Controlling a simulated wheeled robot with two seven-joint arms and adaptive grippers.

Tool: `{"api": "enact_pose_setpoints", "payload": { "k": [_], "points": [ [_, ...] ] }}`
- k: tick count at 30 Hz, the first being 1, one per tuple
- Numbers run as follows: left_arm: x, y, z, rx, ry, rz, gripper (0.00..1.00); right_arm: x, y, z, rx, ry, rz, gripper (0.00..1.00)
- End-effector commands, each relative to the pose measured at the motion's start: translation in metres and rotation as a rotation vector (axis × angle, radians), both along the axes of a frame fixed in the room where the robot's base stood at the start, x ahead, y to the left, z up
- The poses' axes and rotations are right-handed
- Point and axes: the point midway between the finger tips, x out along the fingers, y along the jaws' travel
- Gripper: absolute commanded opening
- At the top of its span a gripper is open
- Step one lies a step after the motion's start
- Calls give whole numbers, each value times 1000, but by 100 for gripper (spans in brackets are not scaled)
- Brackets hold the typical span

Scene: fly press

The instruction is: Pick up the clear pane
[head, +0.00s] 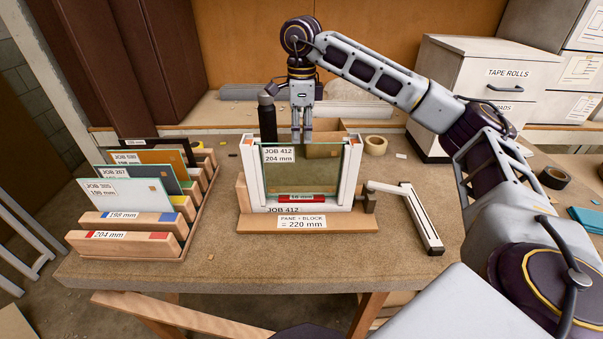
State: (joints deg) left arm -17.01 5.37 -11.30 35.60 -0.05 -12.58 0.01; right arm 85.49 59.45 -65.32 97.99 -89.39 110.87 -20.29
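A clear pane (290,176) with green edges and a label reading JOB 412, 204 mm stands upright in the white-sided frame of the press (349,178). A red-marked block (302,198) labelled 18 mm lies at the foot of the pane. My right gripper (302,138) points straight down at the pane's top edge, near its middle. Its two fingers look close together, but whether they grip the edge or sit just behind it cannot be told. An olive-brown patch (322,151) shows at the pane's upper right. My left gripper is out of view.
A wooden rack (190,222) on the left holds several labelled panes and blocks, including a pale JOB 305 pane (140,193). A dark bottle (267,117) stands close behind the press. A white-and-black lever arm (421,217) lies right of it.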

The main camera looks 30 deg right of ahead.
Motion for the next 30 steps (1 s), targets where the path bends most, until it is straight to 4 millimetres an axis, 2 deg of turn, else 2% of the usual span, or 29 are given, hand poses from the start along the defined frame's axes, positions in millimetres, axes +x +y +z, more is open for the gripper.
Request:
{"api": "enact_pose_setpoints", "payload": {
  "k": [7, 19, 25, 30],
  "points": [
    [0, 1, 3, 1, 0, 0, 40, 0, 0, -26, -1, 1, 0, 30],
    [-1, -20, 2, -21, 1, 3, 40, 0, 0, -30, -1, 1, 1, 30],
    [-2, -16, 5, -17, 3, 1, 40, 0, 0, -37, 0, 1, 1, 30],
    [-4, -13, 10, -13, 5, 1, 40, -1, 0, -53, -1, 3, 1, 30]
  ]
}}
